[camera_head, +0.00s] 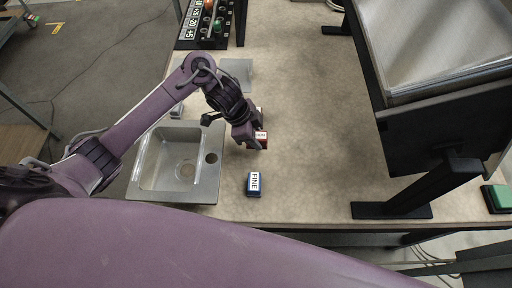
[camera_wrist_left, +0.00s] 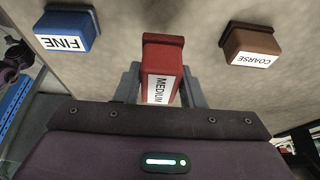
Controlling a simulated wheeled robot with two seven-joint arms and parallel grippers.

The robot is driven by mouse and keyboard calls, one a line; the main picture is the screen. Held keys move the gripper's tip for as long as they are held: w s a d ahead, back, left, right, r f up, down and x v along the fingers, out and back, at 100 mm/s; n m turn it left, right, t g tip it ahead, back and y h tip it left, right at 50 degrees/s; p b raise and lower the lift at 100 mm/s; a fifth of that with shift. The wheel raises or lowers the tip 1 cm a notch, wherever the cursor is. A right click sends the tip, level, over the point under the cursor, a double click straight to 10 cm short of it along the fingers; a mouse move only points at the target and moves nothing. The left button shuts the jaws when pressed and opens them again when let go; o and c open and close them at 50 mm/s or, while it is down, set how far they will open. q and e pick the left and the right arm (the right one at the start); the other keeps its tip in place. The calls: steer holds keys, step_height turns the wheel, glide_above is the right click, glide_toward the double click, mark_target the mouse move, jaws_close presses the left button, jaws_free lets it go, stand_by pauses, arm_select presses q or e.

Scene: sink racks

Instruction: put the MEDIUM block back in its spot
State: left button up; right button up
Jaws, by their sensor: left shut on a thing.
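The MEDIUM block (camera_wrist_left: 163,58) is red with a white label and sits between the two fingers of my left gripper (camera_wrist_left: 163,88) in the left wrist view. In the head view, the red block (camera_head: 264,139) is partly hidden by my left gripper (camera_head: 256,143), right of the sink. The gripper is shut on the block. I cannot tell whether the block touches the counter. My right gripper is not in view. I cannot make out the block's own spot.
The blue FINE block (camera_head: 254,184) stands nearer the front of the counter. The brown COARSE block (camera_wrist_left: 250,42) is on the block's other side. A sink (camera_head: 210,185) lies left, a dark rack (camera_head: 420,130) right. Bare counter (camera_head: 315,120) lies between.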

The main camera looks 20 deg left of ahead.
mark_target(256, 152)
arm_select(q)
steer(key=shift+f, duration=0.75)
step_height(256, 152, down, 3)
steer(key=shift+f+b, duration=0.15)
steer(key=shift+b, duration=0.2)
steer(key=shift+f, duration=0.15)
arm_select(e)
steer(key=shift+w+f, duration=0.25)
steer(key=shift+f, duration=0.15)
arm_select(q)
steer(key=shift+f, duration=0.15)
steer(key=o, duration=1)
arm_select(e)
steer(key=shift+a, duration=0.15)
